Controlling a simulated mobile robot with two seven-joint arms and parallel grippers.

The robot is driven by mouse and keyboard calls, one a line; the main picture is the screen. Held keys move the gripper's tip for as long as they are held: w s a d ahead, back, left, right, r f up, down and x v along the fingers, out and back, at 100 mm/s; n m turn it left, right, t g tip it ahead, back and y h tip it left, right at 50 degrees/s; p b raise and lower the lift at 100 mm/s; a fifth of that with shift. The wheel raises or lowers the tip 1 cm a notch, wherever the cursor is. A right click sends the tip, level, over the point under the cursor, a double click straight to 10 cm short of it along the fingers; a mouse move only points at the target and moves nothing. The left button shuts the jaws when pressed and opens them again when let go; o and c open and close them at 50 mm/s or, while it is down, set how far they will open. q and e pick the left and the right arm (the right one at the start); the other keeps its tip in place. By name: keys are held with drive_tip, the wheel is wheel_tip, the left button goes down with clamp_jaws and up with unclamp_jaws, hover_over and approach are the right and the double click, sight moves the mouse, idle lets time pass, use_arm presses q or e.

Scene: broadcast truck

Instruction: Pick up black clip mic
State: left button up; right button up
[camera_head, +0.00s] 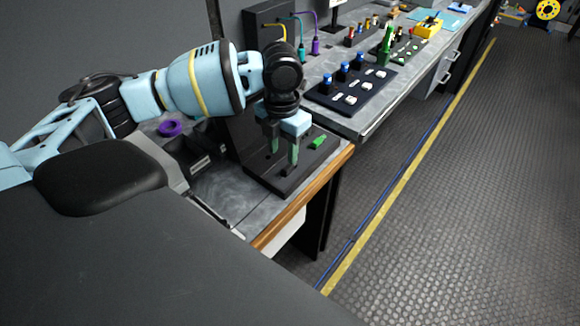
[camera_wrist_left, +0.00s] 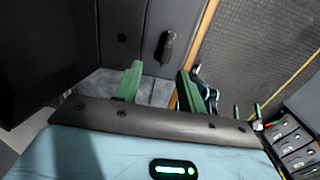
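My left gripper (camera_head: 283,154) is over a dark board (camera_head: 262,181) on the grey bench, its two green-tipped fingers pointing down and apart. In the left wrist view, the fingers (camera_wrist_left: 158,86) are spread with nothing seen held between them. A small black clip-like object (camera_wrist_left: 168,46), which looks like the clip mic, lies on the dark board beyond the fingertips, nearer the right finger's side. The fingers do not appear to touch it. In the head view I cannot make out the mic clearly against the dark board. My right gripper is in neither view.
A green piece (camera_head: 318,142) sits on the board right of the gripper. A purple ring (camera_head: 171,128) lies to the left. A panel with blue knobs (camera_head: 350,90) stands farther along the bench. The wooden front edge (camera_head: 300,200) is close; open floor lies right.

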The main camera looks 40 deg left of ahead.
sight(287, 167)
use_arm(q)
drive_tip(key=shift+w+d+f, duration=0.1)
drive_tip(key=shift+d+f, duration=0.1)
drive_tip(key=shift+f, duration=1.1)
drive_tip(key=shift+w+d+f, duration=0.1)
drive_tip(key=shift+d+f, duration=0.1)
drive_tip(key=shift+f, duration=1.05)
clamp_jaws()
